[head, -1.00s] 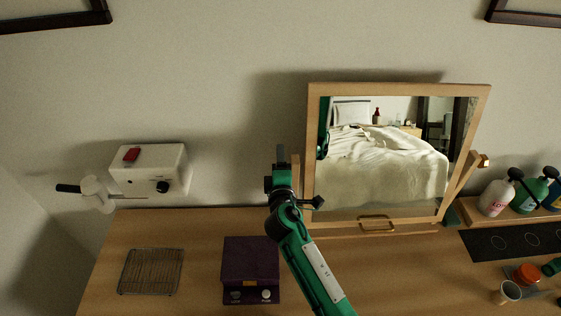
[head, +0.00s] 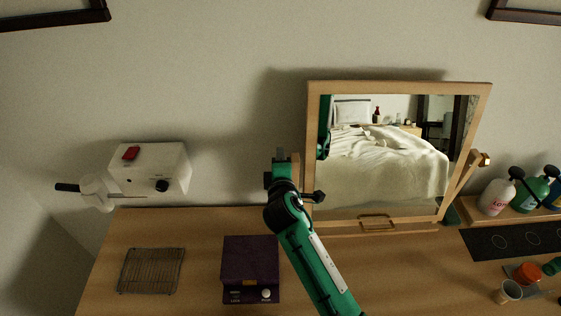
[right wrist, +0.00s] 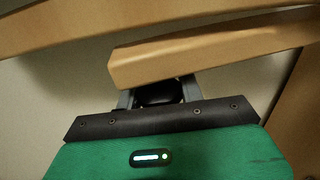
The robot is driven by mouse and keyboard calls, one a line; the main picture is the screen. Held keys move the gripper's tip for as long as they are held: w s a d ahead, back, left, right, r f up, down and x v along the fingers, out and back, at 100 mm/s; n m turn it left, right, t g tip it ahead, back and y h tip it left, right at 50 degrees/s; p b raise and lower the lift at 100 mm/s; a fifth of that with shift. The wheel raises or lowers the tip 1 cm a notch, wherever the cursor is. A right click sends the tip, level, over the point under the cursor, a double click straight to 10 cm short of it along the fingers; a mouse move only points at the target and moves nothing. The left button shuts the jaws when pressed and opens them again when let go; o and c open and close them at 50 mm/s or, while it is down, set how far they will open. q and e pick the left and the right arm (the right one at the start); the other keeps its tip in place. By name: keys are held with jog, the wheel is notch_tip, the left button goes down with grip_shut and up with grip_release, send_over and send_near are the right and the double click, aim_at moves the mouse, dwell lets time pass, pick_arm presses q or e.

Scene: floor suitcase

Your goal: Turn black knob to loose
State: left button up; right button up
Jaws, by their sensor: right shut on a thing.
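A wooden-framed mirror (head: 400,87) stands tilted on the table at the back. My right gripper (head: 281,154) is at the left side of its frame, by the left wooden support. In the right wrist view my right gripper (right wrist: 157,94) is shut on a black knob (right wrist: 158,96), with one finger on each side. A wooden bar (right wrist: 210,52) of the mirror stand lies just beyond the knob. The knob is mostly hidden by the gripper body, and I cannot make it out in the head view. My left gripper is not in view.
A white device (head: 150,165) with a red switch and its own black dial stands at the left. A wire rack (head: 151,271) and a purple box (head: 250,262) lie on the wooden table (head: 200,230). Bottles (head: 496,197), a cup (head: 508,291) and a cooktop (head: 510,240) are at the right.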

jog(key=shift+g, duration=0.9)
jog(key=shift+s+f+g, duration=0.1)
jog(key=shift+f+g, duration=0.1)
jog(key=shift+g, duration=0.55)
jog(key=shift+s+f+g, duration=0.1)
jog(key=shift+f+g, duration=0.1)
jog(key=shift+g, duration=0.55)
jog(key=o, duration=1)
